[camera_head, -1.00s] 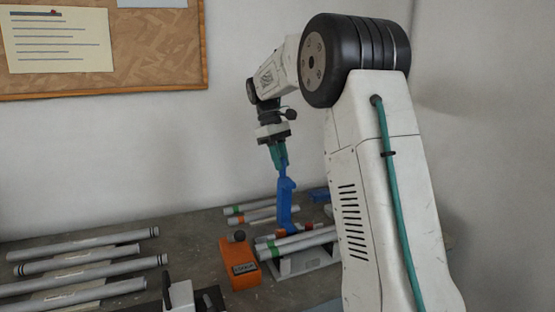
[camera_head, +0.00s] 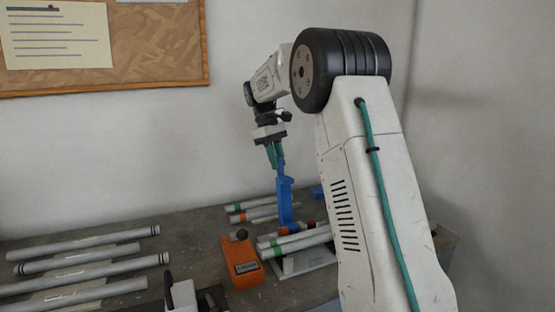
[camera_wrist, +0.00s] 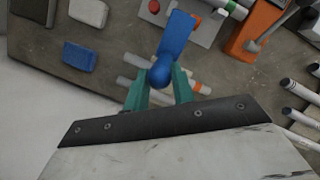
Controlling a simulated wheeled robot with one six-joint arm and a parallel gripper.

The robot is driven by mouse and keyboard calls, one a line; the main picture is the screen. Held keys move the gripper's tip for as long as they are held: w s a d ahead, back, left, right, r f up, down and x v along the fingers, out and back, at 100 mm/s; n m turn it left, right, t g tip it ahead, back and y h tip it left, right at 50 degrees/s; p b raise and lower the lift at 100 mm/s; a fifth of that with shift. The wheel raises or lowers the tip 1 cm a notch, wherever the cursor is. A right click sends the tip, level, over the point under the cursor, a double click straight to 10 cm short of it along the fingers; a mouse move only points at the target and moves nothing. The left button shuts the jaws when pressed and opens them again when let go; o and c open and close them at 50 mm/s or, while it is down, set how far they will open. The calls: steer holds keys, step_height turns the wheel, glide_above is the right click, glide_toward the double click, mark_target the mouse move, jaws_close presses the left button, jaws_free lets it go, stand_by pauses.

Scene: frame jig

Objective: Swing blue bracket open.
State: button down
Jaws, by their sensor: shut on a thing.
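The blue bracket (camera_head: 284,200) stands raised, close to upright, over the jig base (camera_head: 300,263) on the workbench. My gripper (camera_head: 278,160) is above it with teal fingers, shut on the bracket's upper end. In the wrist view, the fingers of my gripper (camera_wrist: 160,88) sit on both sides of the rounded blue end, and the bracket (camera_wrist: 175,38) runs away from them toward the jig. My arm hides the jig's right side.
An orange block with a dark knob (camera_head: 240,262) stands left of the jig. Several grey tubes (camera_head: 85,262) lie at the left of the bench. Blue (camera_wrist: 79,56) and grey (camera_wrist: 88,12) blocks lie on the bench in the wrist view. A wall with a corkboard (camera_head: 150,45) is behind.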

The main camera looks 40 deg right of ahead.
steer(key=c, duration=1.2)
jaws_free()
steer(key=shift+w+d+f, duration=0.15)
steer(key=shift+w+f, duration=0.05)
steer(key=shift+w, duration=0.15)
steer(key=shift+s+r, duration=0.1)
steer(key=shift+r, duration=0.1)
steer(key=v, duration=0.7)
steer(key=shift+r, duration=0.3)
